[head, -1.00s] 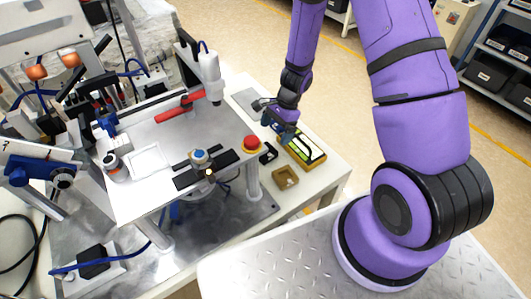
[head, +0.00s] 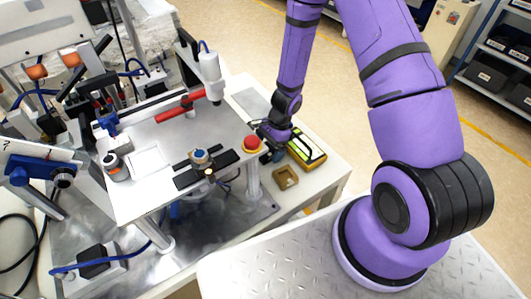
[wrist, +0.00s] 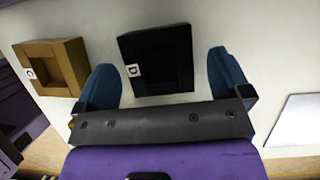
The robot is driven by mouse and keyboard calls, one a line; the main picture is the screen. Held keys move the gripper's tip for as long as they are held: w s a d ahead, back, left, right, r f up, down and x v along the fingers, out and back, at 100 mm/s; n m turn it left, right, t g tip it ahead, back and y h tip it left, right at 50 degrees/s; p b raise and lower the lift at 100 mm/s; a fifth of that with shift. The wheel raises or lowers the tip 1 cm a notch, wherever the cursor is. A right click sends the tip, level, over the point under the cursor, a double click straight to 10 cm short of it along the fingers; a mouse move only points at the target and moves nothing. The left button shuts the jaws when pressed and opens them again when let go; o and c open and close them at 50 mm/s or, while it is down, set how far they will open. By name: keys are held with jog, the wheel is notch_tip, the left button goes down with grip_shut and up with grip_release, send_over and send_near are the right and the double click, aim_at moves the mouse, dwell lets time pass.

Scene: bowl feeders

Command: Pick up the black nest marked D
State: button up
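The black nest marked D (wrist: 157,62) is a square black block with a recess and a small white label reading D on its left side. It lies on the pale tabletop in the wrist view. My gripper (wrist: 160,70) is open, with one blue finger on the left of the nest and one on the right. Gaps show between fingers and nest, and nothing is held. In the head view my gripper (head: 268,150) is low over the table beside the red button, and it largely hides the black nest.
A brown nest (head: 286,178) stands close by, left of my gripper in the wrist view (wrist: 52,68). A yellow-and-black device (head: 307,150) lies to the right. The red button (head: 251,144) and the metal feeder plate (head: 150,133) are close on the left.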

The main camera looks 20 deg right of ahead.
jog(key=c, duration=1.1)
jog(key=shift+o, duration=0.2)
jog(key=shift+r, duration=0.1)
